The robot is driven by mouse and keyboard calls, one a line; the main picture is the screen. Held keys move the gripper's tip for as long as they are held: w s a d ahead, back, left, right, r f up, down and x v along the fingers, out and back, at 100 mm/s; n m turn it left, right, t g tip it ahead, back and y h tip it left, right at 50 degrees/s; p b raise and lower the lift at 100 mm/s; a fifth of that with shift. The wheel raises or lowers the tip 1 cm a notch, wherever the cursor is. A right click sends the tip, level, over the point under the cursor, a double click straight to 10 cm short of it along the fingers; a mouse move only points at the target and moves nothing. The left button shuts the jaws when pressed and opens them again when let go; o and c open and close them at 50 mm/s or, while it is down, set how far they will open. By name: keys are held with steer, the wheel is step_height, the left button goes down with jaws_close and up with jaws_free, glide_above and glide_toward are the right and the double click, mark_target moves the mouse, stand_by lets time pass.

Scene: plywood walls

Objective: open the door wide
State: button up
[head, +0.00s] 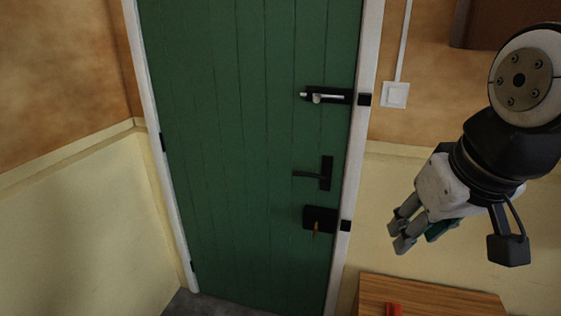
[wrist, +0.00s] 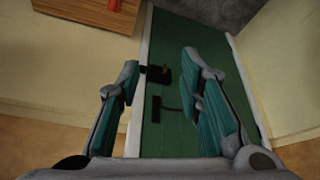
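The green plank door (head: 250,130) stands shut in its white frame, with hinges on the left edge. A black lever handle (head: 325,174) sits near its right edge, lever level and pointing left. Above it is a slide bolt (head: 325,97) with a silver bar; I cannot tell whether the bar enters its keeper (head: 364,99). Below is a black lock box (head: 320,218) with a brass-coloured key or knob. My gripper (head: 405,235) is right of the door, apart from it. In the wrist view my gripper (wrist: 162,62) has its fingers spread and empty, with the handle (wrist: 157,108) visible between them.
A wooden cabinet top (head: 425,297) with a red object (head: 394,309) stands low, right of the door. A light switch (head: 395,94) and a brown box-like thing (head: 490,24) are on the right wall. A side wall (head: 80,220) meets the hinge side. The floor shows little.

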steer(key=w+d+f+n+g+h+b, duration=0.1)
steer(key=w+f, duration=0.2)
steer(key=w, duration=0.4)
steer(key=w+f+g+h+b, duration=0.1)
steer(key=w+f, duration=0.2)
steer(key=w, duration=0.5)
steer(key=n+t+h+b, duration=0.5)
steer(key=n+t+h, duration=0.3)
steer(key=n+h, duration=0.15)
glide_toward(302, 175)
steer(key=shift+n+y, duration=0.25)
steer(key=x, duration=1)
steer(key=shift+w+d+r, duration=0.15)
steer(key=shift+w+d, duration=0.1)
steer(key=shift+d, duration=0.05)
